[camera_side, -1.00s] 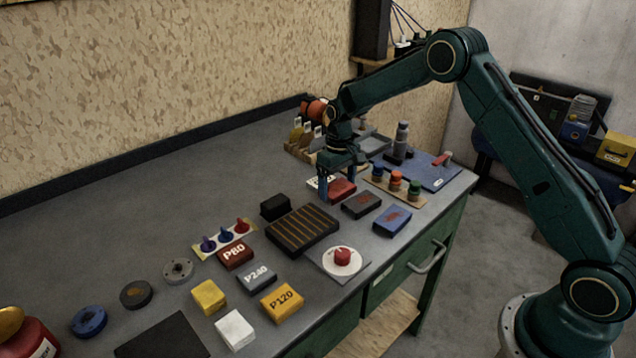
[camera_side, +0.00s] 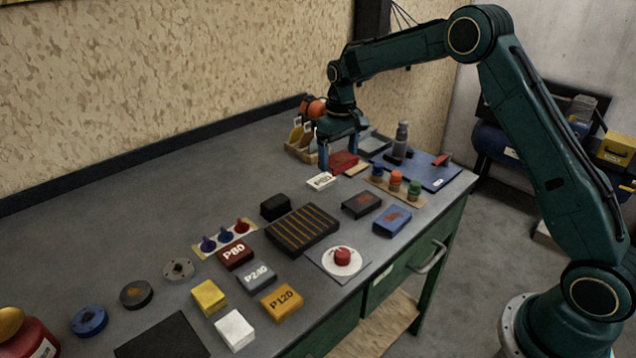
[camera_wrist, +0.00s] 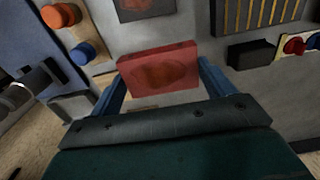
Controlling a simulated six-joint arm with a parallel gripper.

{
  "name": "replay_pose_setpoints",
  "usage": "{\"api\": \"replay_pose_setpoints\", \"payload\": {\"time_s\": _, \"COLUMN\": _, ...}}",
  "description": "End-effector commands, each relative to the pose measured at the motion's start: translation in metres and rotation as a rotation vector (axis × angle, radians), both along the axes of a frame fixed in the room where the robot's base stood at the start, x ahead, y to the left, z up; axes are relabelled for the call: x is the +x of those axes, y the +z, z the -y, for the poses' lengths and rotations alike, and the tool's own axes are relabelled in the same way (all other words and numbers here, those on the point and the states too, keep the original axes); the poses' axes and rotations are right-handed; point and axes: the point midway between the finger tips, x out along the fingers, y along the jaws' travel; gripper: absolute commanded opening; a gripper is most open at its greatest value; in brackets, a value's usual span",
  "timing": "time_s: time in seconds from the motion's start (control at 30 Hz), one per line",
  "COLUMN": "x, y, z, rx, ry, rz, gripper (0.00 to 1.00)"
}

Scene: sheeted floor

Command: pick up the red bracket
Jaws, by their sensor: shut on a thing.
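The red bracket (camera_side: 343,163) looks like a flat red block with a darker patch on its face. My gripper (camera_side: 340,160) is shut on it and holds it above the far part of the bench. In the wrist view the red bracket (camera_wrist: 160,70) sits between the two blue fingers of my gripper (camera_wrist: 158,80), one at each end. The fingers partly hide its ends.
A white label plate (camera_side: 321,181) lies on the bench near the bracket. A rack of coloured caps (camera_side: 395,182), a dark box (camera_side: 362,204) and a blue box (camera_side: 391,221) stand nearby. A slotted black block (camera_side: 302,231) is nearer. Open bench lies left.

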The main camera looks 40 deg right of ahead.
Motion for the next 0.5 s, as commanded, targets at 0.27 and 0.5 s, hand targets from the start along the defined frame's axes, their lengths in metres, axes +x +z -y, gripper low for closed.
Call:
{"api": "replay_pose_setpoints", "payload": {"time_s": 0.27, "x": 0.001, "y": 0.062, "z": 0.0, "rx": -0.001, "ry": 0.0, "rz": 0.005, "gripper": 0.52}}
{"api": "replay_pose_setpoints", "payload": {"time_s": 0.5, "x": 0.001, "y": 0.098, "z": 0.0, "rx": -0.001, "ry": 0.0, "rz": 0.004, "gripper": 0.52}}
